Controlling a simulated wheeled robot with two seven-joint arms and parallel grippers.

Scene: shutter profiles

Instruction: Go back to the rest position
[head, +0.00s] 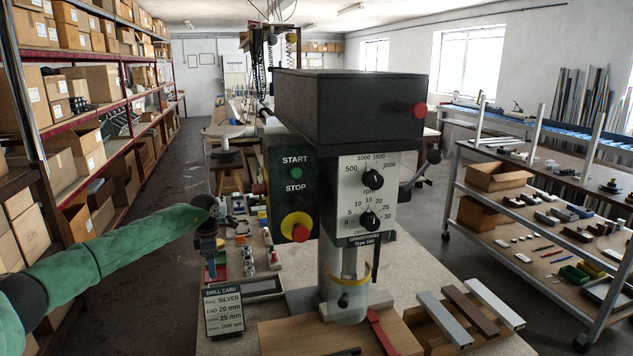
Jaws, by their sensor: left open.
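My left arm, in a green sleeve, comes in from the left in the head view. My left gripper (211,270) points down beside the drill press, above the left part of the bench and just behind the drill card (224,311). It is open, and I see nothing held in it. My right gripper is not in view. The drill press (350,98) stands in the middle, with a START/STOP panel (293,195) and a dial panel (368,195).
Silver and brown profiles (470,310) lie at the bench's right front. Box shelves (112,95) line the left wall. A trolley (545,255) with small parts stands right. Floor (420,235) shows between bench and trolley.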

